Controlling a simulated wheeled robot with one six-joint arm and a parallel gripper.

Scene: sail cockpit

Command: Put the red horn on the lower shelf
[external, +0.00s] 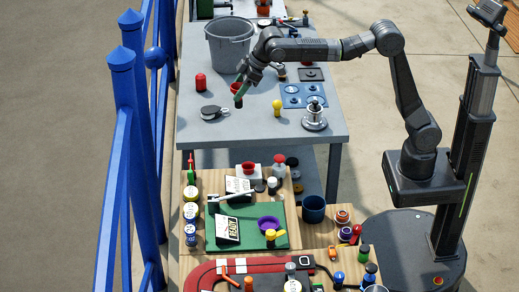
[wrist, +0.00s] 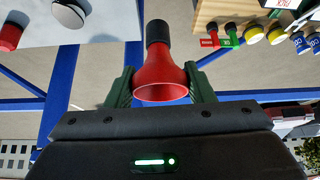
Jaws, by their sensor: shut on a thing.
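The red horn (wrist: 162,75) has a flared red bell and a black bulb end. My gripper (wrist: 162,88) is shut on the bell, one green finger on each side. In the external view the horn (external: 237,88) hangs bulb down from my gripper (external: 242,84), above the grey table (external: 245,128). A lower shelf (external: 308,180) shows partly under that table; the tabletop and the wooden bench in front hide most of it.
Blue railing (external: 122,90) runs along the left. The wooden bench (external: 190,262) in front is crowded.

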